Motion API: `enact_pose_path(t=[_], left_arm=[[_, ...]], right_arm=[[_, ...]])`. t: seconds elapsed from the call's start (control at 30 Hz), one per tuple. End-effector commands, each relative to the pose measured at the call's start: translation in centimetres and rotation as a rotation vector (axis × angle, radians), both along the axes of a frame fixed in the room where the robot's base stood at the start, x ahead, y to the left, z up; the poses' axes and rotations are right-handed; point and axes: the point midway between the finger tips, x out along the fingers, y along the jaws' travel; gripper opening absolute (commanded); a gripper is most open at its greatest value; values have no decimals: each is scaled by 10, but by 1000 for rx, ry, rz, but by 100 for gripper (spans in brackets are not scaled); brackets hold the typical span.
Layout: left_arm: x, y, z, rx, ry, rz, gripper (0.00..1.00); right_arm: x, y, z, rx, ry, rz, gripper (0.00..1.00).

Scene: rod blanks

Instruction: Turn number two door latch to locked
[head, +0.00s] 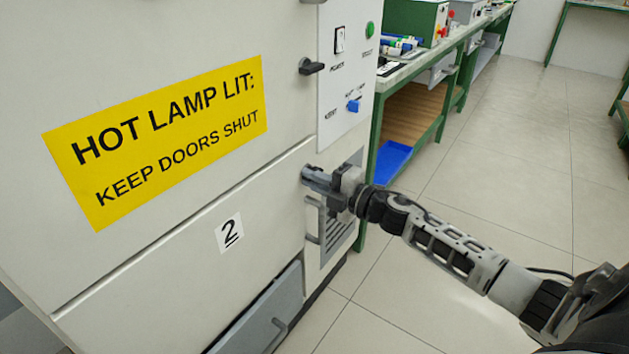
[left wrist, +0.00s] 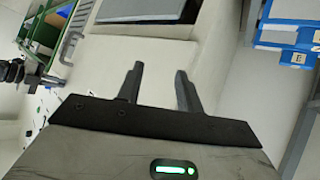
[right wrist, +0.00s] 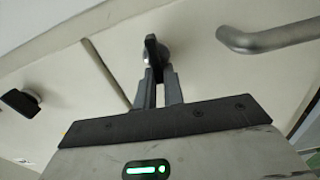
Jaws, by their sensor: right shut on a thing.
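The number two door (head: 165,275) is the lower pale door of the cabinet, marked by a white label with a 2 (head: 230,233). My right gripper (head: 314,178) is at the door's upper right corner. In the right wrist view, its fingers (right wrist: 158,78) are close together on the dark door latch (right wrist: 152,48), which has a round silver base. The gripper largely hides this latch in the head view, so its exact angle is hard to tell there. My left gripper (left wrist: 158,85) is open and empty in the left wrist view and out of the head view.
A grey bar handle (right wrist: 275,37) is close to my right gripper. A green-framed bench (head: 440,80) stands behind the cabinet. The floor at right is clear.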

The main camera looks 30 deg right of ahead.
Motion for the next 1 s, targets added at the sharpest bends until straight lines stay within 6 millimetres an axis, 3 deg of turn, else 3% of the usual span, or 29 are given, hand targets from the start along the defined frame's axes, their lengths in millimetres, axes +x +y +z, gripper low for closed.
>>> enact_pose_path(t=[0.77,0.8,0.87,1.0], left_arm=[[4,1,-6,8,7,-11,36],[4,1,-6,9,7,-10,36],[3,1,-6,9,7,-10,36],[3,1,-7,9,8,-9,36]], right_arm=[[0,0,-2,-97,-39,0,0],[0,0,-2,-97,-39,0,15],[0,0,-2,-97,-39,0,32],[0,0,-2,-96,-39,0,32]])
